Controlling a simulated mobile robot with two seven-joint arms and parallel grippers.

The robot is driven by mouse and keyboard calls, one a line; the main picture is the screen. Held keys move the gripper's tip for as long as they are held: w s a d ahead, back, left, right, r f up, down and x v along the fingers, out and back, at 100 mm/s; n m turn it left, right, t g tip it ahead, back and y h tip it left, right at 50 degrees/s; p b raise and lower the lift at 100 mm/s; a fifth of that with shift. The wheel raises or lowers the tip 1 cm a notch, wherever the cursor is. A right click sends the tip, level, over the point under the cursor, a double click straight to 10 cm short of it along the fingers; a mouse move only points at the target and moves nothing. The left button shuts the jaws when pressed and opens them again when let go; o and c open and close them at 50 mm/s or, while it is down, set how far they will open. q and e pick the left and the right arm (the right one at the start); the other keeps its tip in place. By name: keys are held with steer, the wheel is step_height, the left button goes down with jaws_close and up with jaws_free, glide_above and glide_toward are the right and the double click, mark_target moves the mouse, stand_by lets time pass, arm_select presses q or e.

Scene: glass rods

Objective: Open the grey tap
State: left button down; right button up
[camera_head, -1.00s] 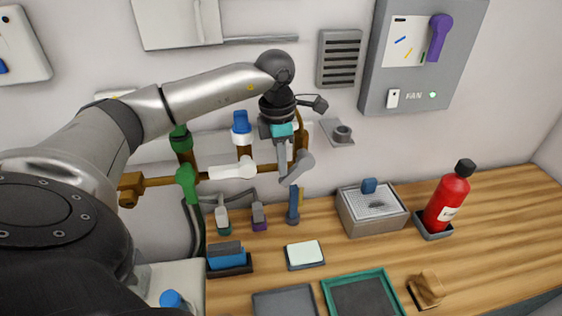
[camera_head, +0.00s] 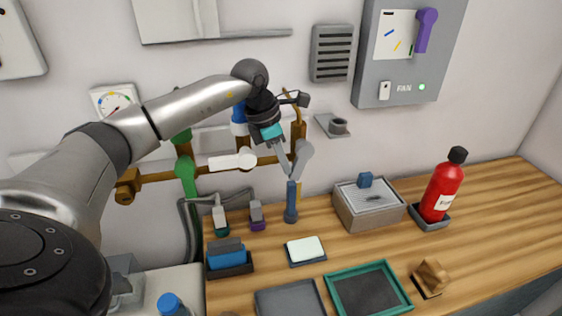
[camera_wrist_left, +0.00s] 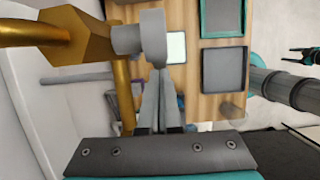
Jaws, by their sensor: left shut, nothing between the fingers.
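The grey tap (camera_head: 303,152) is at the right end of the brass pipework on the back wall. Its handle hangs steeply down, its lower end slightly to the left. In the left wrist view the grey tap (camera_wrist_left: 152,38) sits beside a brass fitting, just beyond my fingertips. My left gripper (camera_head: 287,172) is shut and empty, pointing down, close along the left side of the handle. It also shows in the left wrist view (camera_wrist_left: 160,78), with the fingers together at the handle's end. I cannot tell whether they touch it.
A white tap (camera_head: 232,161), a green tap (camera_head: 187,175) and a blue tap (camera_head: 239,128) share the pipework to the left. Below stand a blue upright tool (camera_head: 291,203), a grey box (camera_head: 368,210) and trays. A red bottle (camera_head: 440,190) stands right.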

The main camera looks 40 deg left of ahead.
arm_select(q)
steer(key=shift+w+d+f, duration=0.15)
steer(key=shift+f, duration=0.2)
arm_select(e)
steer(key=shift+w+f, duration=0.1)
arm_select(q)
steer(key=shift+f, duration=0.15)
stand_by(0.9)
stand_by(1.0)
